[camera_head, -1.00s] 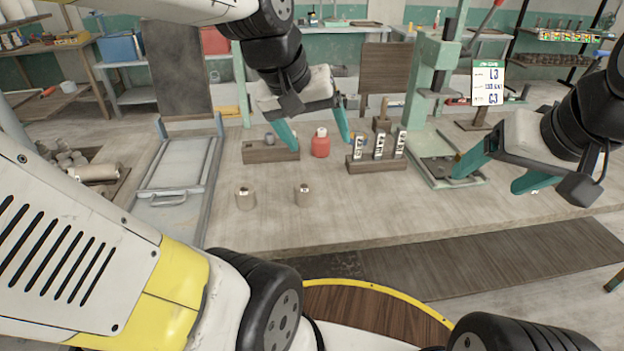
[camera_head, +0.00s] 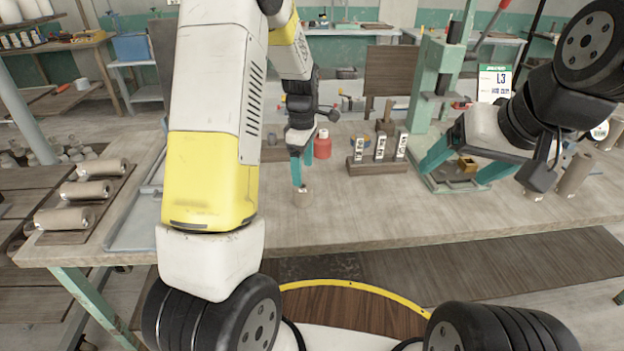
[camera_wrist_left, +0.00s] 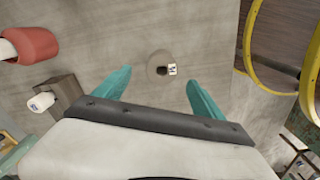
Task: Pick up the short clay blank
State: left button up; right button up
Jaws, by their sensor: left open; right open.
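A short clay blank (camera_head: 302,198), a small brown-grey cylinder, stands on the wooden table below my left gripper (camera_head: 301,172). In the left wrist view the blank (camera_wrist_left: 157,64) shows a dark hole in its top and a small white label. It lies in the gap between the two teal fingers of the left gripper (camera_wrist_left: 158,77), slightly beyond their tips, with clear space on both sides. The left gripper is open and empty. My right gripper (camera_head: 452,178) is open and empty over the right part of the table, in front of the green press.
A red bottle (camera_head: 322,147) stands close behind the left gripper. Larger clay cylinders (camera_head: 88,190) lie at the left. The table front in the middle is clear.

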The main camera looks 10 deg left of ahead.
aim_at(303, 194)
pick_arm(q)
notch_tip(303, 194, down, 6)
jog(key=shift+s+a+r, duration=0.1)
jog(key=shift+s, duration=0.05)
jog(key=c, duration=1.7)
jog(key=shift+r, duration=0.15)
